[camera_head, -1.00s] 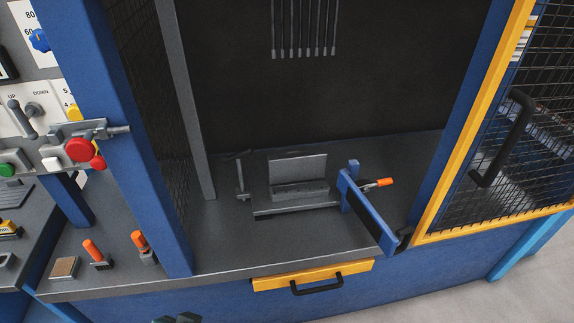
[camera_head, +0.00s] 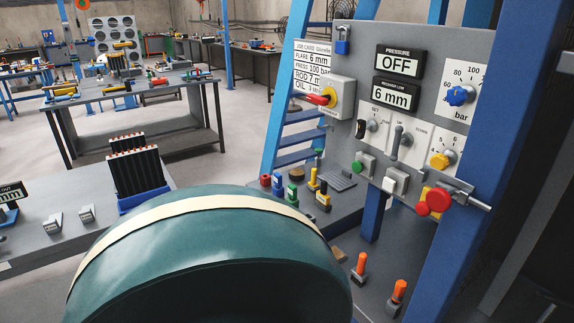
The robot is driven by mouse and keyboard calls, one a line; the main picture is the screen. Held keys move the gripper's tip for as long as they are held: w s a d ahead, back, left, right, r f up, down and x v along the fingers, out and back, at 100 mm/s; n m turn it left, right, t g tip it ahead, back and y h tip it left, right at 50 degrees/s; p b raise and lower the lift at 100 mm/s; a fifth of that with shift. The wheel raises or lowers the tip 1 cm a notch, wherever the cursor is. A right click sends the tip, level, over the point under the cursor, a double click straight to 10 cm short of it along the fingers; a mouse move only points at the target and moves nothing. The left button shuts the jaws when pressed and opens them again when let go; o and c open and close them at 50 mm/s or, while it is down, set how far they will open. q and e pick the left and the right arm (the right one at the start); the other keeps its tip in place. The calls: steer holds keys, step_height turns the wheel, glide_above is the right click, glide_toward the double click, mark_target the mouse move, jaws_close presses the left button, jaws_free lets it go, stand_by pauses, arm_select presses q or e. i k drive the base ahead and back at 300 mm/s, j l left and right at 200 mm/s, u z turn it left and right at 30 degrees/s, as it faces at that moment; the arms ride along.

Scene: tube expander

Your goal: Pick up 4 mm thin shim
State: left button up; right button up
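I cannot make out a 4 mm thin shim for certain. Two small grey blocks with pale labelled faces, the left one (camera_head: 52,222) and the right one (camera_head: 87,214), sit on the grey bench at the left; their markings are too small to read. Several small coloured pieces, including a yellow and black one (camera_head: 323,197), stand on the shelf below the control panel (camera_head: 425,100). Neither gripper is in view. A large teal rounded shape with a cream band, which looks like part of my own arm, covers the bottom middle and hides what is behind it.
A blue rack of dark rods (camera_head: 138,172) stands on the left bench (camera_head: 45,250). The panel carries displays reading OFF and 6 mm, and a red knob (camera_head: 438,200). Two orange-handled clamps (camera_head: 361,266) stand at the lower right. A workbench (camera_head: 150,92) is farther back, with open floor around it.

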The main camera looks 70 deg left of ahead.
mark_target(87, 214)
steer(key=u, duration=3.7)
steer(key=i+l, duration=0.3)
steer(key=i, duration=0.2)
steer(key=i+l, duration=0.25)
steer(key=i, duration=0.25)
steer(key=i+l, duration=0.3)
steer(key=i, duration=0.2)
